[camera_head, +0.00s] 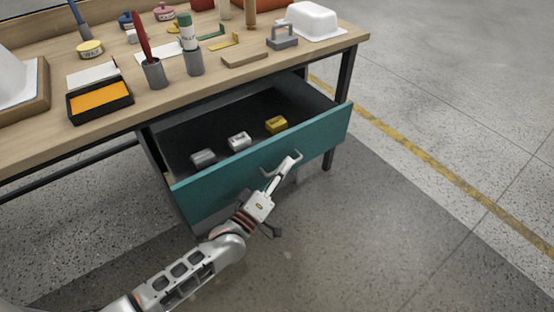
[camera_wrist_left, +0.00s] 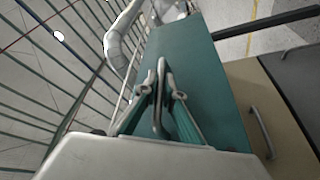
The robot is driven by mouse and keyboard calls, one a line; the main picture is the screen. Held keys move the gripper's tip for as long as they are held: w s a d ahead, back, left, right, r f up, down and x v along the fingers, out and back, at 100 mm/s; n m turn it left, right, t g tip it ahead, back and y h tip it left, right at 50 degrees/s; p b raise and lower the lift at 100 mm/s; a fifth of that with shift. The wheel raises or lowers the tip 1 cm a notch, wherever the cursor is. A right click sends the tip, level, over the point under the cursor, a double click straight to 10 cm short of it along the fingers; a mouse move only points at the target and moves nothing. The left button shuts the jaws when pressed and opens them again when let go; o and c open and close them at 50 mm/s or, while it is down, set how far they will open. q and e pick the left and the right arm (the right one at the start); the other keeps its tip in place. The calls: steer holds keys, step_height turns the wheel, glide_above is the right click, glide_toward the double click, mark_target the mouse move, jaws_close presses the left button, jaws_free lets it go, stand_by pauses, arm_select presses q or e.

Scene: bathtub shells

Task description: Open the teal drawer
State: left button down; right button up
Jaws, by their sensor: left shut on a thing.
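The teal drawer (camera_head: 205,197) is pulled well out from under the wooden workbench, and its inside shows. Its teal front also shows in the wrist view (camera_wrist_left: 190,60). My left gripper (camera_head: 281,168) is at the metal handle (camera_head: 292,158) on the drawer front. In the wrist view the left gripper (camera_wrist_left: 162,90) is shut on the handle (camera_wrist_left: 158,108), which lies between its fingers. My right gripper is not in view.
A grey block (camera_head: 203,158), a white block (camera_head: 239,141) and a yellow block (camera_head: 276,125) lie in the drawer. The workbench (camera_head: 140,106) carries cups, an orange-filled tray (camera_head: 99,98) and a white tub (camera_head: 312,20). The floor in front is clear.

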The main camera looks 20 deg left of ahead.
arm_select(q)
steer(key=s+d+p, duration=0.1)
steer(key=s+d, duration=0.5)
steer(key=d, duration=0.2)
steer(key=shift+s, duration=0.2)
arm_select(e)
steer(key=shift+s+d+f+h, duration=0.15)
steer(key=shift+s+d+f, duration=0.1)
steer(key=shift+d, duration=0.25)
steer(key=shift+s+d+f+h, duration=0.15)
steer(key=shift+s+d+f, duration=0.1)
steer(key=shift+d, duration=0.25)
arm_select(q)
steer(key=c, duration=2.4)
jaws_free()
steer(key=shift+c, duration=0.2)
